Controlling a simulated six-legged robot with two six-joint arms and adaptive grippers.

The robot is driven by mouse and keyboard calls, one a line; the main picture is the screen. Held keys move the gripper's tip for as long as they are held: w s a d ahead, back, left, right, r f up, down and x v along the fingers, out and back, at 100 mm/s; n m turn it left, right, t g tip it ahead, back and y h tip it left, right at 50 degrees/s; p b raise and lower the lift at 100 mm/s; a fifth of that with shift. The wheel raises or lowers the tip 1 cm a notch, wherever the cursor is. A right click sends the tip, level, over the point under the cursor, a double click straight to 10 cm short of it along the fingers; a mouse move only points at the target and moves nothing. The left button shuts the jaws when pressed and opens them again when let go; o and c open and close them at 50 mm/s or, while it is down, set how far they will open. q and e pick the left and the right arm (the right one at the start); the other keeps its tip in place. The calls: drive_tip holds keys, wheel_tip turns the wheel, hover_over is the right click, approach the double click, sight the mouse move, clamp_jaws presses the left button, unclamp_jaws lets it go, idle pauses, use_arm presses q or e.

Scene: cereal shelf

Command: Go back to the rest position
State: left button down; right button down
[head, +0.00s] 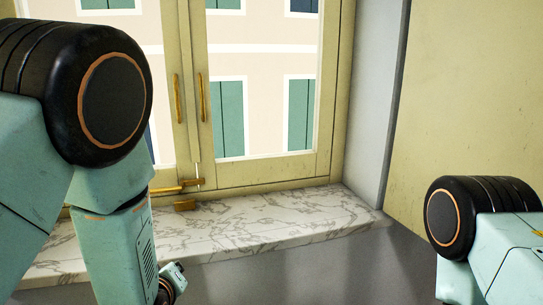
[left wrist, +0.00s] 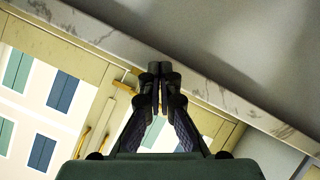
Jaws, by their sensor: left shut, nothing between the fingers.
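My left arm comes in from the left in the head view, bent downward in front of the window and sill. Its fingers do not show clearly there. In the left wrist view my left gripper (left wrist: 154,72) is shut with its fingertips together and nothing between them. The sill edge and window show behind the fingers. My right arm shows only in part at the lower right of the head view, and its gripper is out of view.
A marble sill (head: 265,226) runs below a closed window (head: 262,170) with brass handles (head: 202,97). A yellowish wall (head: 470,100) stands at the right. The sill is bare apart from a brass latch piece (head: 186,205).

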use_arm(q)
drive_tip(key=s+a+f+m+g+h+b, duration=0.1)
drive_tip(key=s+f+m+g+b, duration=0.4)
drive_tip(key=s+f, duration=1.2)
drive_tip(key=s+f+m+g, duration=0.1)
drive_tip(key=s+f+g, duration=0.2)
drive_tip(key=s, duration=0.6)
drive_tip(key=s+f+m+g+b, duration=0.1)
drive_tip(key=s+f+g, duration=0.3)
drive_tip(key=s+f, duration=0.4)
drive_tip(key=s, duration=0.2)
drive_tip(key=shift+s+a+f+h, duration=0.25)
drive_tip(key=shift+s+a+h, duration=0.05)
drive_tip(key=shift+a+h, duration=0.1)
drive_tip(key=shift+s, duration=0.1)
drive_tip(key=shift+w, duration=0.2)
drive_tip(key=shift+s, duration=0.15)
drive_tip(key=c, duration=2.1)
unclamp_jaws()
